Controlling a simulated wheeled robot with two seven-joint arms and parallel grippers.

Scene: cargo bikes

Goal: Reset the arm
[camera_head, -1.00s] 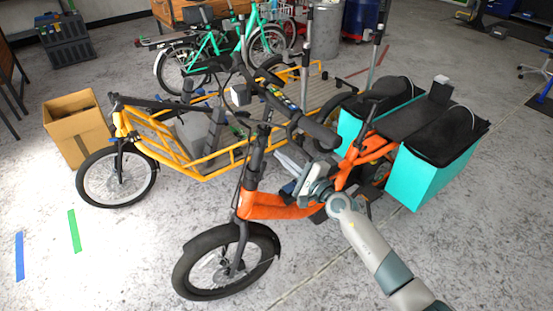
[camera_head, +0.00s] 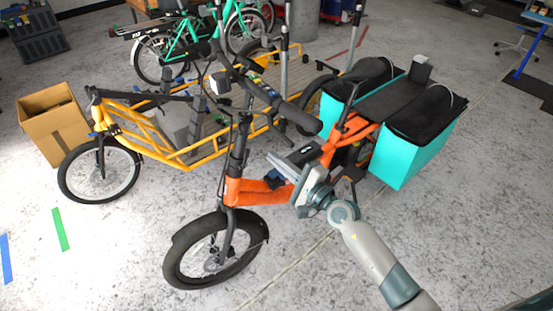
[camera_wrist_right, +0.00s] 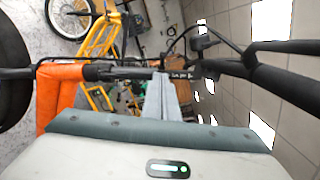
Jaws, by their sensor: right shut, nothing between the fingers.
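My right gripper (camera_head: 280,166) is in front of the orange cargo bike (camera_head: 256,194), near its frame and below its handlebar. Its fingers (camera_wrist_right: 162,100) are together and empty in the right wrist view. They point towards the bike's dark stem and handlebar area; I cannot tell whether they touch it. My right arm (camera_head: 368,248) comes in from the lower right, bent at the wrist. My left gripper is not in view.
A yellow cargo bike (camera_head: 190,154) stands behind the orange one. Turquoise panniers (camera_head: 412,158) hang at the orange bike's rear. A cardboard box (camera_head: 55,125) sits at the left. Green bikes (camera_head: 165,60) stand at the back.

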